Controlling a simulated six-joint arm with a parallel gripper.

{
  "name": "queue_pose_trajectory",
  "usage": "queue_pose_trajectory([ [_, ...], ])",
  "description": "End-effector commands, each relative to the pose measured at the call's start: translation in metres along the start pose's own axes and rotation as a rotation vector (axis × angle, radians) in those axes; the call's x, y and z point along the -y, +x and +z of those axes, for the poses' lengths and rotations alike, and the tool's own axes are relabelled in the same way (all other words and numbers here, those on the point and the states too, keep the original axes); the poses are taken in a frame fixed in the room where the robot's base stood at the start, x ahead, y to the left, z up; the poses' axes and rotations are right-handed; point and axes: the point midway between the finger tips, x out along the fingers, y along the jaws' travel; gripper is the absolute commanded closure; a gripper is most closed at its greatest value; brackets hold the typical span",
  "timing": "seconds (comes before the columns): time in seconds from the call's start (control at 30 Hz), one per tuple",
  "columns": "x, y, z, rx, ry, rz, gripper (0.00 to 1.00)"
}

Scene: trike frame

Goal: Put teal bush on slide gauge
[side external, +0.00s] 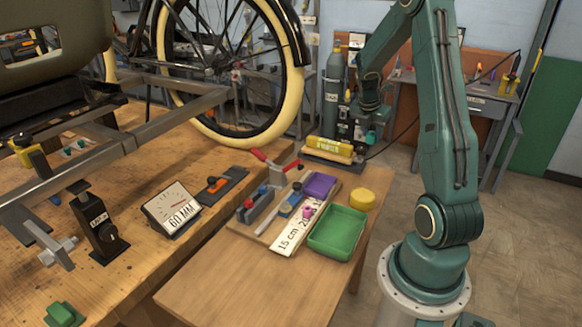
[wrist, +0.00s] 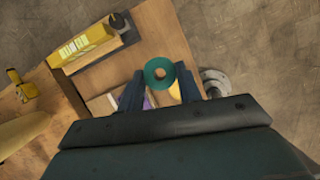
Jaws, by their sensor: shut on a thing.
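The teal bush (wrist: 159,73), a ring with a hole through it, is between the two fingers of my gripper (wrist: 160,86) in the wrist view. In the side external view the bush (side external: 371,137) is a small teal spot at the gripper's end, above the far end of the small table. My gripper is shut on it and holds it in the air. I cannot tell for certain which item is the slide gauge. A dark rail with an orange slider (side external: 217,185) lies on the workbench, and a dial marked 60 MM (side external: 171,208) stands near it.
A yellow labelled block (side external: 329,145) stands at the small table's far end, close to my gripper. A green tray (side external: 338,232), a purple tray (side external: 319,186), a yellow round piece (side external: 362,200) and a white 15 cm strip (side external: 297,229) lie nearer. The table's front is clear.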

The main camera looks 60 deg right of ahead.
Motion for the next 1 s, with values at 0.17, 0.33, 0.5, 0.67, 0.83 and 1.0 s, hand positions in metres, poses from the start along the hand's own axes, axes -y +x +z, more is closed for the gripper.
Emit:
queue_pose_trajectory([
  [0.17,-0.022,-0.002,-0.026,-0.001,0.065,-0.028,0.87],
  [0.33,-0.046,-0.006,-0.060,0.000,0.164,-0.070,0.87],
  [0.5,-0.067,-0.012,-0.098,0.000,0.277,-0.118,0.87],
  [0.67,-0.084,-0.018,-0.136,0.001,0.387,-0.163,0.87],
  [0.83,-0.098,-0.027,-0.177,0.000,0.502,-0.210,0.87],
  [1.0,-0.108,-0.035,-0.217,0.000,0.614,-0.255,0.87],
])
